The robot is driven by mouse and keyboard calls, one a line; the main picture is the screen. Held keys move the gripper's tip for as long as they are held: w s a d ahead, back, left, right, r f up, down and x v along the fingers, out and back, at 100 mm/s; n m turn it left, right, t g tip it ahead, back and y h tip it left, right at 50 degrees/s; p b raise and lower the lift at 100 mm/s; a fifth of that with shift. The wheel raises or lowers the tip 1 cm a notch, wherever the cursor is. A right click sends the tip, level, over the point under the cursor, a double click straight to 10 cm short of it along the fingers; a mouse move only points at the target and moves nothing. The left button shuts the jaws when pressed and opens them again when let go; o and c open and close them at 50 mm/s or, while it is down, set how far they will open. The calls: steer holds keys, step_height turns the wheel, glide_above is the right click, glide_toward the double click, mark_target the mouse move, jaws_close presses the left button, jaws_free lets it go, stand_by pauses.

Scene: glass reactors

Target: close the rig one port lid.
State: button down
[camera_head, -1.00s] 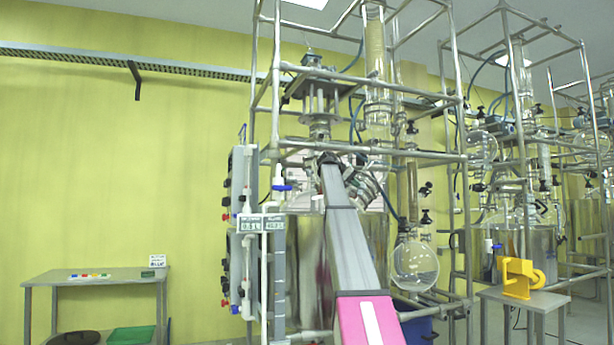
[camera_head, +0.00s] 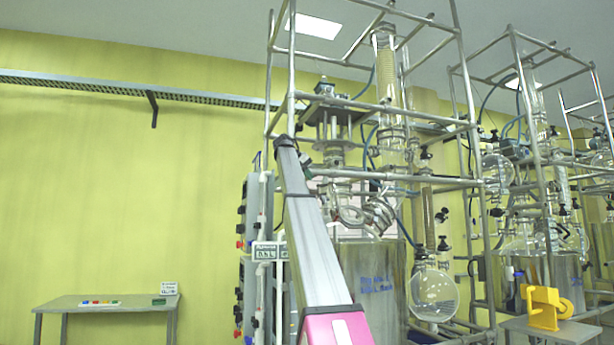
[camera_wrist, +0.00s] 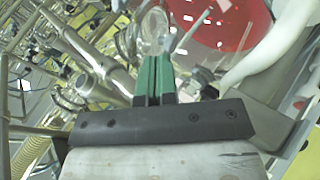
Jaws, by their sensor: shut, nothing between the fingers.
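Rig one stands at the centre of the head view, with a steel vessel (camera_head: 368,280) below and glassware and ports (camera_head: 350,205) above it. I cannot make out the port lid or whether it is open. In the wrist view my gripper (camera_wrist: 154,62) shows two green fingers shut together with nothing between them. A clear rounded glass piece (camera_wrist: 153,32) appears just beyond the fingertips; I cannot tell whether it is the lid or whether they touch. In the head view my arm reaches up beside the rig's left side, and its fingers are not clearly visible.
Frame pipes (camera_head: 378,175) surround the rig, and a control panel (camera_head: 252,225) stands at its left. A round flask (camera_head: 434,294) hangs at the right. In the wrist view a red surface (camera_wrist: 225,22) and a white curved tube (camera_wrist: 262,55) lie close by.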

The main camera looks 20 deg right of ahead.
glide_toward(336, 208)
steer(key=x, duration=0.5)
steer(key=shift+s+d+f, duration=0.15)
steer(key=shift+f, duration=0.05)
steer(key=shift+d, duration=0.1)
